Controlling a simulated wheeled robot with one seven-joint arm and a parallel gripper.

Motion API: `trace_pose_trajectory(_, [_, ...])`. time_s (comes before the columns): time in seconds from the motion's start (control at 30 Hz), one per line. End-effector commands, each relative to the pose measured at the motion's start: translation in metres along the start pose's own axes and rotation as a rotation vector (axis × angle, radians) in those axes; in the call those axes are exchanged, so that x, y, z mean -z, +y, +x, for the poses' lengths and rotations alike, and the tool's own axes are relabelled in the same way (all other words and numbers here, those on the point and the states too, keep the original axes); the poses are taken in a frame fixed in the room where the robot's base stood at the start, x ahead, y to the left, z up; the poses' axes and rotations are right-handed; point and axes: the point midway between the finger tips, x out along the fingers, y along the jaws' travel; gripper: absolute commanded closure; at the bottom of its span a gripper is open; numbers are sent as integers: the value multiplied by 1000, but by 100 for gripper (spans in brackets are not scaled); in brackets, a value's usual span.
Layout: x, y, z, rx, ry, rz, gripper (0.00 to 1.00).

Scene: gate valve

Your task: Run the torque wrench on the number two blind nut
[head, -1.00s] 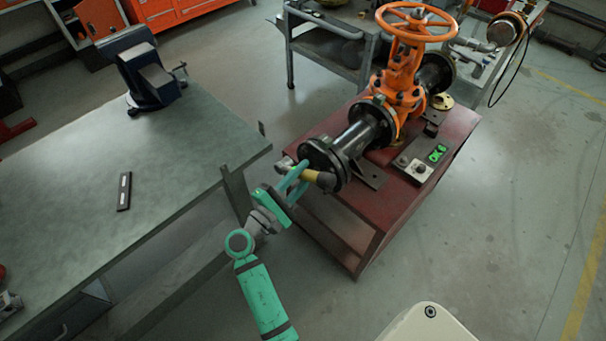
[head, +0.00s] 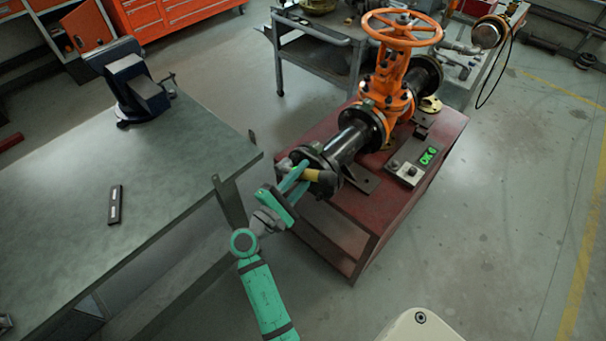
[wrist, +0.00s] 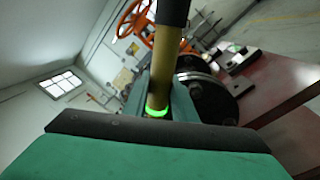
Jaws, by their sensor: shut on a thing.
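My gripper (head: 297,176) is shut on a yellow and black tool, the torque wrench (head: 309,174), in front of the near end of the pipe. In the wrist view the torque wrench (wrist: 165,62) stands between the fingers, with a dark upper end and a green glowing ring low on it. The black blind flange (head: 322,160) closes the near pipe end, and the wrench overlaps it in the head view. In the wrist view the flange (wrist: 212,98) shows just right of the fingers. The number two nut cannot be made out, nor whether the wrench is seated on it.
The orange gate valve (head: 393,85) stands on the red stand (head: 385,205). A workbench (head: 165,175) with a blue vise (head: 138,88) is at left. The floor at right is clear.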

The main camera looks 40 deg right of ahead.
Motion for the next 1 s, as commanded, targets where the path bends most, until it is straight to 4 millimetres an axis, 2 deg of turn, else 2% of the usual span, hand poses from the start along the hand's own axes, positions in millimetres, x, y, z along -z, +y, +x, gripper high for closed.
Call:
trace_pose_trajectory(0.47, [-2,1,4,-2,-4,2,100])
trace_pose_trajectory(1.0, [-1,-1,19,-3,-3,2,100])
